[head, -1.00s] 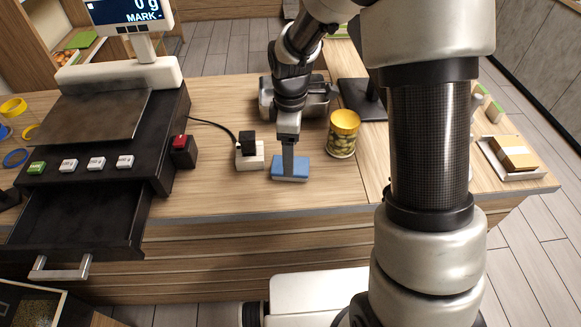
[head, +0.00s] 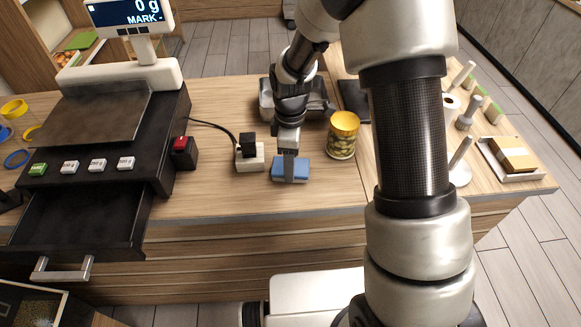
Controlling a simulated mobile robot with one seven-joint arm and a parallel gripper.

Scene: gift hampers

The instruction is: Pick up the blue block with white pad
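The blue block with a white pad (head: 302,170) lies flat on the wooden counter (head: 225,200), near its front edge; a thin pale layer shows along its underside. My gripper (head: 289,177) points down at the block's middle. One dark finger shows in front of the block's near side and overlaps it in the picture. The other finger is hidden behind the hand or the block. I cannot tell whether the fingers touch the block or how far apart they are.
A yellow-lidded jar (head: 343,136) stands close right of the block. A white socket with a black plug (head: 249,155) sits close left. A scale with an open drawer (head: 80,215) is further left. A white tray with a tan box (head: 512,158) lies far right.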

